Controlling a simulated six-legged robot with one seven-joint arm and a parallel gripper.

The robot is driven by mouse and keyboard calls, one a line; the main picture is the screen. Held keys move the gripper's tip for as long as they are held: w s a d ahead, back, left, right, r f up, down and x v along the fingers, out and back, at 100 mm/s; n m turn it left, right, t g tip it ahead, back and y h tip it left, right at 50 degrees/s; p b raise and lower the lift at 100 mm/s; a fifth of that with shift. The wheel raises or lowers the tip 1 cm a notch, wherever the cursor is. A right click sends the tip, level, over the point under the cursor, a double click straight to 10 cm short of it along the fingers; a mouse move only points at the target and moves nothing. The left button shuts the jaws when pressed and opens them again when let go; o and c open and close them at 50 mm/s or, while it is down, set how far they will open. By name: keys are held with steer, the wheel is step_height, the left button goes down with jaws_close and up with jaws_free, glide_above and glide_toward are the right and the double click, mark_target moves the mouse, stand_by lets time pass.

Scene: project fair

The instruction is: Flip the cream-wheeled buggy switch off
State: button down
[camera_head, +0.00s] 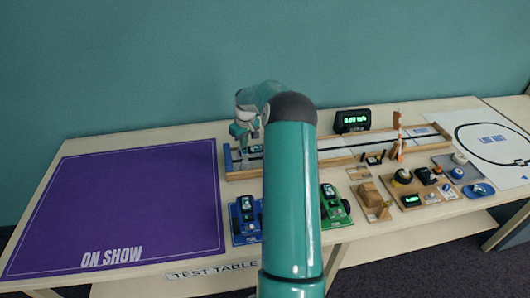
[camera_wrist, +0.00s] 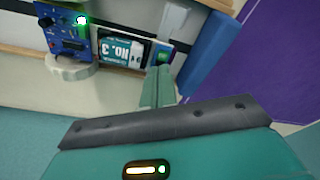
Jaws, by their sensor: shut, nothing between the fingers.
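A buggy with a cream wheel (camera_wrist: 72,68) shows at the upper left of the wrist view. It has a blue circuit board (camera_wrist: 68,38), a bright lit lamp and a dark label reading NO. 3 (camera_wrist: 118,47). In the head view a buggy (camera_head: 254,150) sits at the left end of the wooden track, partly hidden by my gripper (camera_head: 241,132). My gripper, also in the wrist view (camera_wrist: 160,72), is shut and empty, its tips close to the label end of the buggy.
The wooden track (camera_head: 340,158) runs right, with a green-lit display (camera_head: 352,121) behind it. A blue-board buggy (camera_head: 245,220) and a green-board one (camera_head: 337,208) stand in front. Small parts crowd the right side. The purple ON SHOW mat (camera_head: 130,205) is bare.

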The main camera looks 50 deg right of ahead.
steer(key=shift+f, duration=0.35)
steer(key=shift+r, duration=3.55)
